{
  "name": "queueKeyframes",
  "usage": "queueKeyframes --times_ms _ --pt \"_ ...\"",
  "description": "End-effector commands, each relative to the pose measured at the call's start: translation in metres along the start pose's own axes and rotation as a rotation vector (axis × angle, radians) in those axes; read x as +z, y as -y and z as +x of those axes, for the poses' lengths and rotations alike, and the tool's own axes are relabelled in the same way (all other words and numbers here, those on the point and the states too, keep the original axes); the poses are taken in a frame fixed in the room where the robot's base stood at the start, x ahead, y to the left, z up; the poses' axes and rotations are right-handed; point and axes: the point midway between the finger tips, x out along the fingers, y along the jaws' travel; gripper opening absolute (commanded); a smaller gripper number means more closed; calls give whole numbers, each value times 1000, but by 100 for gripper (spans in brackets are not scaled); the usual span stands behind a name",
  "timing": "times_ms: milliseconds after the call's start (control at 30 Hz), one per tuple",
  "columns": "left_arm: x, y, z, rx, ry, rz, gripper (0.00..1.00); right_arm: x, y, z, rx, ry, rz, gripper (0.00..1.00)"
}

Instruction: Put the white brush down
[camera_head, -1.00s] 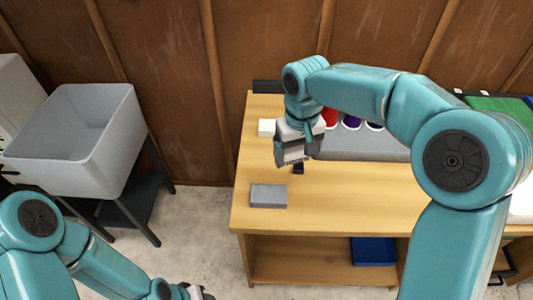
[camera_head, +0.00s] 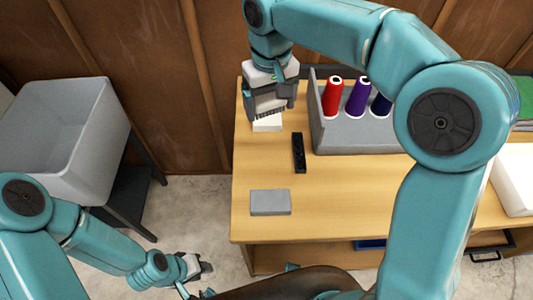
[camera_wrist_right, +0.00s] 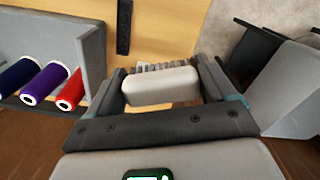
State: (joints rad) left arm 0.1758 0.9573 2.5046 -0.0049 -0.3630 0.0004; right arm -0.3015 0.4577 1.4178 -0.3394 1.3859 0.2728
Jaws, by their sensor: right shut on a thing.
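The white brush (camera_wrist_right: 162,86) shows as a rounded white block with bristles behind it, between the fingers in the right wrist view. My right gripper (camera_head: 270,106) is shut on it, over the back left corner of the wooden bench (camera_head: 335,205). The bristles point down.
A black strip (camera_head: 298,153) and a grey block (camera_head: 270,202) lie on the bench. A grey rack (camera_head: 355,134) with red (camera_head: 332,98), purple (camera_head: 358,98) and dark blue spools stands right of the gripper. A grey sink (camera_head: 65,140) is at left.

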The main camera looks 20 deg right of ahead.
Motion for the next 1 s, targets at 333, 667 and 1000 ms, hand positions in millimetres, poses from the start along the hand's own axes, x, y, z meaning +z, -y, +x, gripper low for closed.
queueKeyframes --times_ms 333,667,1000 --pt "0 5 14 0 1 0 34 7 1 97 2 8 0 51" --pt "0 6 17 0 0 0 34 4 2 153 1 3 0 51" --pt "0 7 20 0 0 0 34 1 2 196 0 2 0 51"
